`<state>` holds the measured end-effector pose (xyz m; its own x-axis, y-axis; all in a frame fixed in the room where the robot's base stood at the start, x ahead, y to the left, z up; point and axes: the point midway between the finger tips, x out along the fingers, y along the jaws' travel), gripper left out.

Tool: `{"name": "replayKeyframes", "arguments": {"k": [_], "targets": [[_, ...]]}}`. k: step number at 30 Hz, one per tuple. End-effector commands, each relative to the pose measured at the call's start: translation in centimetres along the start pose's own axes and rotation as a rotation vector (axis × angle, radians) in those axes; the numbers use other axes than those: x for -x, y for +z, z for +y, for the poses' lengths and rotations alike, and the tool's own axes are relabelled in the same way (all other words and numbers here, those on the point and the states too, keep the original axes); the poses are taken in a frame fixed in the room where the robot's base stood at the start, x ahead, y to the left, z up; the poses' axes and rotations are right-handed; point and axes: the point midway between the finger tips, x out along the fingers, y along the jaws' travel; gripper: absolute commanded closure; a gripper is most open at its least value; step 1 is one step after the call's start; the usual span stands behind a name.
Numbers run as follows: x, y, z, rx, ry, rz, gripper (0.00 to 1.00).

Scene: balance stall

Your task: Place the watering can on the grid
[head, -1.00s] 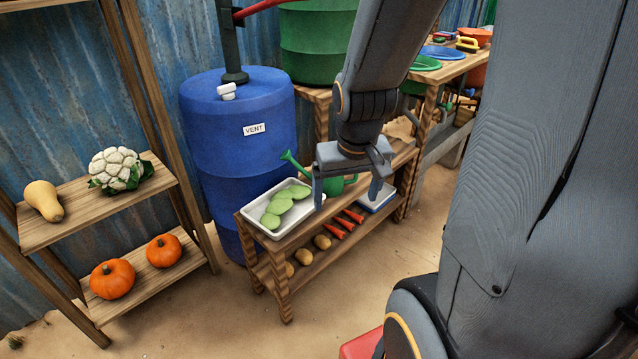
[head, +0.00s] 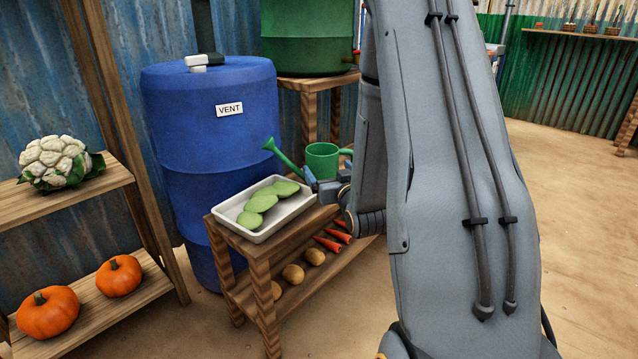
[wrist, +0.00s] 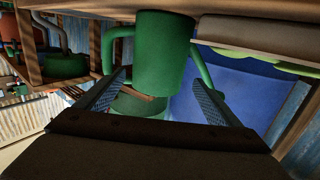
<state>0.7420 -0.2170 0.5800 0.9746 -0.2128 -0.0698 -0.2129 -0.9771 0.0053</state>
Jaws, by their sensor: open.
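The green watering can (head: 322,162) stands upright on the top board of the low wooden bench, with its spout pointing left toward the blue barrel. In the wrist view the can (wrist: 162,50) fills the upper middle. My gripper (head: 325,190) is at the near side of the can, low on its body. In the wrist view the two fingers of my gripper (wrist: 158,65) are spread apart, with the can's body ahead and between them. I cannot tell if they touch it. I can make out no grid in these views.
A white tray (head: 230,213) with green pads sits left of the can, close to my gripper. The blue barrel (head: 210,130) stands behind. Carrots (head: 330,243) and potatoes (head: 294,272) lie on the lower shelf. Open sandy floor (head: 570,200) lies to the right.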

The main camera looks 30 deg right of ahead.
Motion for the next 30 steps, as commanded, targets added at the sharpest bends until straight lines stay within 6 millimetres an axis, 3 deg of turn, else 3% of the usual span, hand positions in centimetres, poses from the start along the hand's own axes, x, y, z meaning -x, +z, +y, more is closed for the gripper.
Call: {"name": "replayKeyframes", "arguments": {"k": [1, 8, 24, 30], "targets": [[-0.3, 0.7, 0.1, -0.002, -0.001, 0.024, 0.13], [-1.5, 0.5, 0.2, -0.005, -0.004, 0.074, 0.13], [-7.7, 0.2, 0.3, -0.005, -0.003, 0.071, 0.13], [-8.2, 0.1, 0.3, -0.006, -0.003, 0.07, 0.13]]}}
